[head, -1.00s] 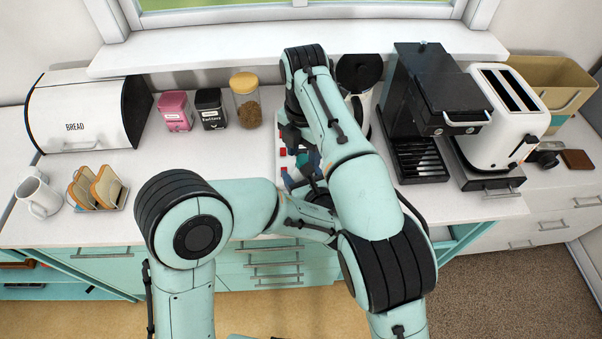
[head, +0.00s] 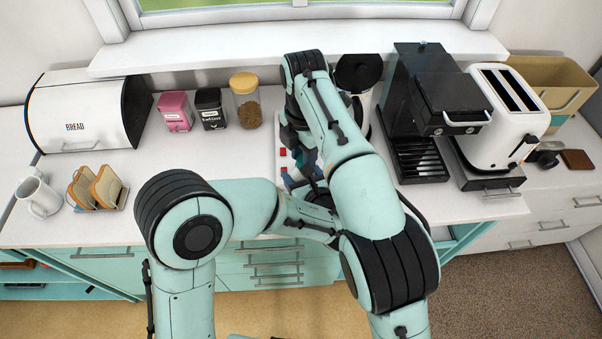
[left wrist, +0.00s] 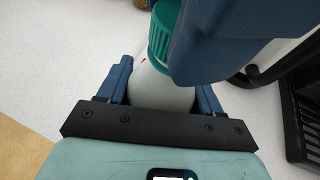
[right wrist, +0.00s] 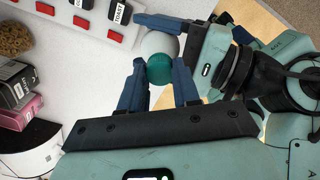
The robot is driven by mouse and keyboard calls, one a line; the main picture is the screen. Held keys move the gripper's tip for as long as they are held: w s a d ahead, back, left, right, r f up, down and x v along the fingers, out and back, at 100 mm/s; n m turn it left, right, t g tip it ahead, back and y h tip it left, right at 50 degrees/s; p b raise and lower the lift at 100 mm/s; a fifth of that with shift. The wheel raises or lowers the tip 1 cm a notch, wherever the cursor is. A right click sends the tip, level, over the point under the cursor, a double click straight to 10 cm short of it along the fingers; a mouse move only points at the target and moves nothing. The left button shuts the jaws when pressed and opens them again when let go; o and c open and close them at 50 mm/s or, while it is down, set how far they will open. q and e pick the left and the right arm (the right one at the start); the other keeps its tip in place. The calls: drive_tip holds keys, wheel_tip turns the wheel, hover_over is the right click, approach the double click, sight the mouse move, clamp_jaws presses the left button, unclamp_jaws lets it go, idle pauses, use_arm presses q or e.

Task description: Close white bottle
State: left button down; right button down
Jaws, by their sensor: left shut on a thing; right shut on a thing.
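The white bottle (left wrist: 160,88) stands between the blue fingers of my left gripper (left wrist: 160,85), which is shut on its body. Its green ribbed cap (left wrist: 160,38) is at the bottle's top. In the right wrist view the cap (right wrist: 160,70) sits between the fingers of my right gripper (right wrist: 160,75), which is shut on it, with the white bottle body (right wrist: 158,44) behind. One right finger covers part of the cap in the left wrist view. Whether the cap is fully tight cannot be told. In the head view my arms hide the bottle.
A white panel with red switches (right wrist: 83,22) lies close to the grippers. A black coffee machine (head: 425,110) and white toaster (head: 507,105) stand right. Canisters (head: 210,108), a bread box (head: 85,110) and a toast rack (head: 98,188) stand left. The counter's left-middle is clear.

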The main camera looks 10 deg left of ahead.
drive_tip(key=m, duration=1.6)
drive_tip(key=shift+m, duration=0.3)
drive_tip(key=m, duration=1)
drive_tip(key=shift+f+m, duration=0.1)
drive_tip(key=shift+m, duration=0.2)
drive_tip(key=m, duration=0.8)
drive_tip(key=shift+m, duration=0.3)
drive_tip(key=m, duration=0.6)
drive_tip(key=c, duration=0.7)
unclamp_jaws()
drive_tip(key=shift+c, duration=0.2)
drive_tip(key=shift+r, duration=3.75)
